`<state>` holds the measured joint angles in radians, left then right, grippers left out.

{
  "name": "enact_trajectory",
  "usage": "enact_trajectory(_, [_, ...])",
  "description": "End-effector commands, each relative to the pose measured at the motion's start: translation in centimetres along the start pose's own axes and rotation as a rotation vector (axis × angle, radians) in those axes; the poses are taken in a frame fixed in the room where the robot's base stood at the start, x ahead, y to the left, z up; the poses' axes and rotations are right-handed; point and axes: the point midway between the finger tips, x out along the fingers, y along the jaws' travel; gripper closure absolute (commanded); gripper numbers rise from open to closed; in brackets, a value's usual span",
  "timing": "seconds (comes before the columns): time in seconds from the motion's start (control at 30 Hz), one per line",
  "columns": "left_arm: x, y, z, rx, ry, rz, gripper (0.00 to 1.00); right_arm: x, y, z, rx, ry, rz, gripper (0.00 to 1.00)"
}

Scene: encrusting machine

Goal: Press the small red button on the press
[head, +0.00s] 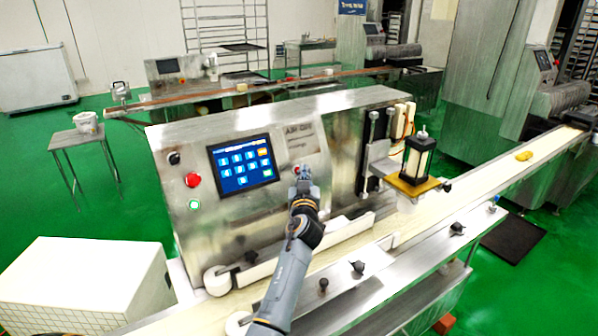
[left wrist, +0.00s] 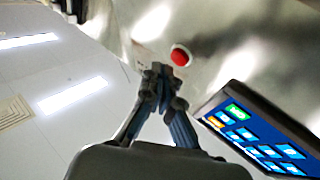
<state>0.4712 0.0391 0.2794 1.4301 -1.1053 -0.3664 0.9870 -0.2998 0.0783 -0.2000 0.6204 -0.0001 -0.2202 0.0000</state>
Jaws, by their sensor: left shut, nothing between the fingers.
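The press is the steel machine (head: 345,135) in the middle of the head view, with a blue touch screen (head: 243,165) on its front panel. The small red button (left wrist: 180,56) shows in the left wrist view, on the steel panel just beyond my fingertips. In the head view my gripper largely covers that spot. My left gripper (head: 303,172) is shut and empty, in front of the panel to the right of the screen; it also shows in the left wrist view (left wrist: 160,75). I cannot tell whether the fingertips touch the panel. My right gripper is not in view.
A larger red button (head: 192,180), a black knob (head: 174,158) and a green-lit button (head: 194,204) sit left of the screen. A conveyor belt (head: 480,185) runs along the press front. A black-framed hopper (head: 418,158) stands at the right. A white box (head: 85,275) is at lower left.

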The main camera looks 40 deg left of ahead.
Motion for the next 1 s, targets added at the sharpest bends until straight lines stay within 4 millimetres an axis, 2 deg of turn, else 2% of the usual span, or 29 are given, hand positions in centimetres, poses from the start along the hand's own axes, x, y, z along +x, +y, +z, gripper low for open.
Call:
enact_trajectory(0.77, [-0.02,0.02,0.03,0.0,0.0,0.0,1.0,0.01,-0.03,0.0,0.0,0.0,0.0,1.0])
enact_trajectory(1.0, [0.36,-0.28,0.46,0.0,0.0,0.0,1.0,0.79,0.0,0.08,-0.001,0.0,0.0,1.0])
